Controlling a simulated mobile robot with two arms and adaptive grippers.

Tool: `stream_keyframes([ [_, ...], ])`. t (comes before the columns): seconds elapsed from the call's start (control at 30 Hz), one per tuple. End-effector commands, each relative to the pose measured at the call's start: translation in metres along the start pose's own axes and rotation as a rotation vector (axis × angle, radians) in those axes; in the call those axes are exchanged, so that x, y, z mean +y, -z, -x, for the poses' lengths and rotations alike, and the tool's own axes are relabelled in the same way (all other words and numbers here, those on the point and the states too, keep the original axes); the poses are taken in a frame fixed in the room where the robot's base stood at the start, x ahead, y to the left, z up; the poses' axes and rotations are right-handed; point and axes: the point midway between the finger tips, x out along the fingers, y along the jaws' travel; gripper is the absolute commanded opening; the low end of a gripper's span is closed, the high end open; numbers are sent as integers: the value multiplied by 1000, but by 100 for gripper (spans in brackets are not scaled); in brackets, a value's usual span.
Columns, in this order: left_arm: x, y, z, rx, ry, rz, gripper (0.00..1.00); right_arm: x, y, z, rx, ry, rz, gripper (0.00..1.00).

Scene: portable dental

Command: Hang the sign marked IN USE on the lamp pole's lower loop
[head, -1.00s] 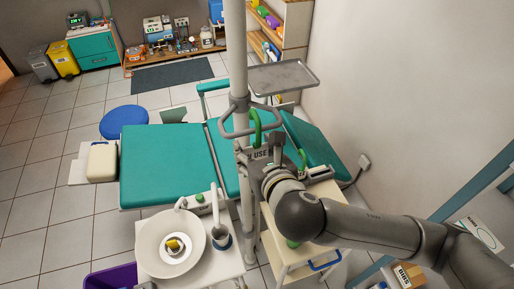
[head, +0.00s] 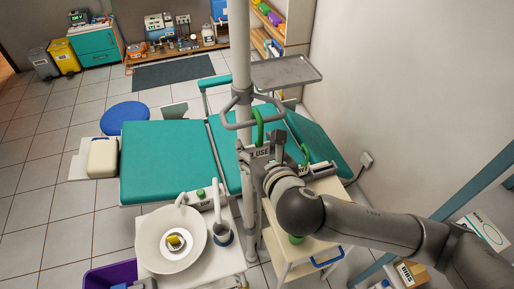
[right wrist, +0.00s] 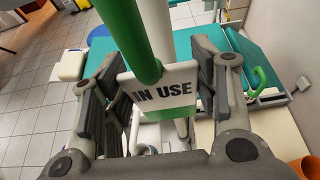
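The IN USE sign (right wrist: 160,92) is a white plate with a green lower edge and a thick green hook (right wrist: 130,35). In the head view the sign (head: 263,152) hangs upright beside the white lamp pole (head: 240,60), just below a grey loop (head: 232,126). Its green hook (head: 257,124) crosses the loop's front bar; I cannot tell whether it bears on it. My right gripper (right wrist: 155,90) is open, its fingers on either side of the sign. The finger nearest the pole hides part of the lettering in the head view. My left gripper is not in view.
A grey tray (head: 284,70) is behind the pole. The teal chair (head: 168,160) stands behind and left. A white basin (head: 150,245) is at front left. A white cart (head: 325,190) with another green hook (head: 305,155) is beneath my right arm. The wall is at right.

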Motion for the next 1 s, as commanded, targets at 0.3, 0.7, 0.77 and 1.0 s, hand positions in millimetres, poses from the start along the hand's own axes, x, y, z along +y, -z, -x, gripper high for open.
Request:
stream_keyframes([
  [0.3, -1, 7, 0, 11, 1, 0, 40, 0, 0, 0, 0, 0, 0, 79],
  [0.7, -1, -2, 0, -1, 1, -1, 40, 0, 0, 18, 0, -2, 0, 79],
  [0.77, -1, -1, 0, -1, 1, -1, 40, 0, 0, 27, 0, -3, 0, 79],
  [1.0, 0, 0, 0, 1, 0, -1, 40, 1, 0, 61, 1, -3, 0, 79],
])
